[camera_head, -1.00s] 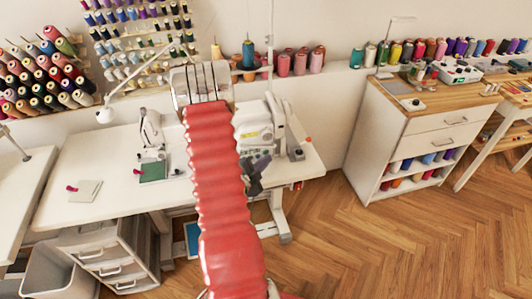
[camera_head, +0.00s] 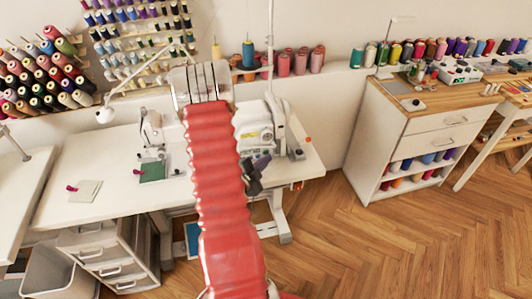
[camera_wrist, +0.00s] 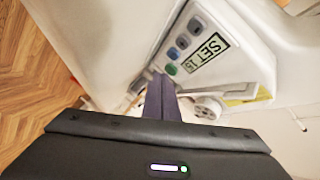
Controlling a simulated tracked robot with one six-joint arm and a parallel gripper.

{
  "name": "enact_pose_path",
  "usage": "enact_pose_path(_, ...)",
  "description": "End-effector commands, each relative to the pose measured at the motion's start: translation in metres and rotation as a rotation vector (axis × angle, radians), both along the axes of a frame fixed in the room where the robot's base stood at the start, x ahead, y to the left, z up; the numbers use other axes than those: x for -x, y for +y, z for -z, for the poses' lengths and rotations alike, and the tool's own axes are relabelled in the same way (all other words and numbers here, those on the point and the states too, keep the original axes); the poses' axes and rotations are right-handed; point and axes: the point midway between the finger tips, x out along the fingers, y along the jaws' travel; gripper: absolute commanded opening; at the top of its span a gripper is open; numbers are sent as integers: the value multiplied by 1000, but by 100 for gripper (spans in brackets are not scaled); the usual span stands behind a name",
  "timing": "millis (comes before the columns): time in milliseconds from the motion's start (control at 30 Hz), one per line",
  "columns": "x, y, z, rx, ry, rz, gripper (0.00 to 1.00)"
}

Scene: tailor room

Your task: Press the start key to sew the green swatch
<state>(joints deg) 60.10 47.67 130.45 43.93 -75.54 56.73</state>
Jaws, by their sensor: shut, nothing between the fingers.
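The green swatch (camera_head: 152,171) lies on the white table under a small sewing machine (camera_head: 151,128), left of my arm. A larger white machine (camera_head: 257,124) stands to the right, partly hidden by my arm. In the wrist view its panel has a display (camera_wrist: 205,52) reading "SET 15" and a row of keys, including a blue key (camera_wrist: 174,54) and a green key (camera_wrist: 171,70). My gripper (camera_wrist: 160,80) is shut and empty, its tips close to the green key. I cannot tell whether they touch it. In the head view my gripper (camera_head: 262,162) is in front of the larger machine.
A pale grey swatch (camera_head: 86,190) with a magenta piece lies on the left of the table. A white lamp (camera_head: 106,115) stands behind. Drawers (camera_head: 105,255) are below. A wooden-topped cabinet (camera_head: 418,125) stands right, with open floor (camera_head: 390,250) in front.

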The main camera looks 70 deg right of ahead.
Motion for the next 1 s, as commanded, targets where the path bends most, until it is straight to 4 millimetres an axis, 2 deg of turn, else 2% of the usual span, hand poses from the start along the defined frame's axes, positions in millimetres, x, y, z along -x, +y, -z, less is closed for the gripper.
enact_pose_path(1000, -3, -8, -1, 0, 1, 0, 0)
